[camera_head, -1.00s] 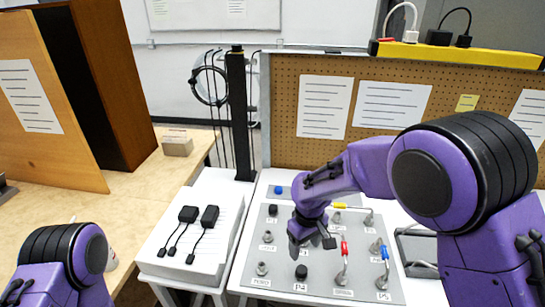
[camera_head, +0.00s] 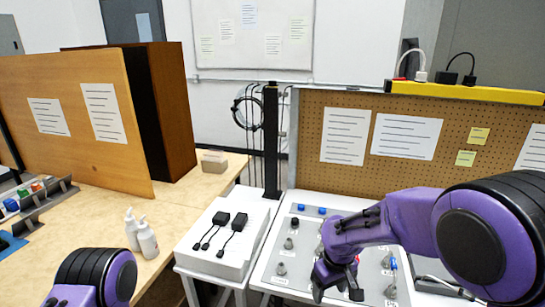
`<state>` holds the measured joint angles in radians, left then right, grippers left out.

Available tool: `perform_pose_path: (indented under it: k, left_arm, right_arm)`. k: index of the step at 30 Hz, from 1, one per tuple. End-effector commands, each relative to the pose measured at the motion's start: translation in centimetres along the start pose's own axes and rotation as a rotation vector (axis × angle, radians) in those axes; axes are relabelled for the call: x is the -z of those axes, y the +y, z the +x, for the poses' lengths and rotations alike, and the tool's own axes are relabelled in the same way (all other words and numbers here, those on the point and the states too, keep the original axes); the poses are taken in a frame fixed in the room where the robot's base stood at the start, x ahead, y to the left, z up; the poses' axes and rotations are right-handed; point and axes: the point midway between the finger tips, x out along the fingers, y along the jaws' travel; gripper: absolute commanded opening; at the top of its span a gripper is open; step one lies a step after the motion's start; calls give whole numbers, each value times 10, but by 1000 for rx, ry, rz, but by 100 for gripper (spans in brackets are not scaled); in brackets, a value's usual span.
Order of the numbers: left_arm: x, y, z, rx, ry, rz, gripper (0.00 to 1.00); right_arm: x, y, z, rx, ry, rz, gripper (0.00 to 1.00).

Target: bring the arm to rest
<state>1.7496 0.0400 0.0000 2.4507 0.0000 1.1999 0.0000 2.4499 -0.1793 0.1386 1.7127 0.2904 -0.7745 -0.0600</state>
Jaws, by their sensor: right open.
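My right arm (camera_head: 385,222) comes in from the right. Its purple gripper (camera_head: 338,292) points down over the grey connector panel (camera_head: 268,272), with its dark fingertips apart and nothing seen between them. I cannot tell how high it is above the panel. The gripper and forearm hide the middle of the panel. A blue-marked connector (camera_head: 393,267) shows to the right of the gripper, and a black knob (camera_head: 295,222) stands to its upper left. Of my left arm only a purple and black link (camera_head: 95,272) shows at the bottom left; its gripper is out of view.
Two black adapters (camera_head: 222,217) with cables lie on a white box (camera_head: 208,250) left of the panel. White bottles (camera_head: 147,240) stand on the wooden table (camera_head: 175,207). A black post (camera_head: 271,145) and a pegboard (camera_head: 455,122) rise behind.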

Motion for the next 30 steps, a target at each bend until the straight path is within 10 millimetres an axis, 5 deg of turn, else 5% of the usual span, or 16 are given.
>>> perform_pose_path:
  k: [12,20,23,27,30]
  left_arm:
    - [0,0,0,-1,1,0,67]
    - [-1,1,4,-1,1,0,67]
    - [-3,1,8,-1,1,0,67]
    - [-6,2,16,-1,1,0,67]
    - [-8,2,21,-1,1,0,67]
  right_arm:
    - [32,11,10,-36,271,187,66]
    - [9,37,54,-68,485,443,66]
    - [-35,50,94,-98,558,602,66]
    - [-145,61,153,-183,594,836,66]
    - [-228,55,178,-247,537,938,66]
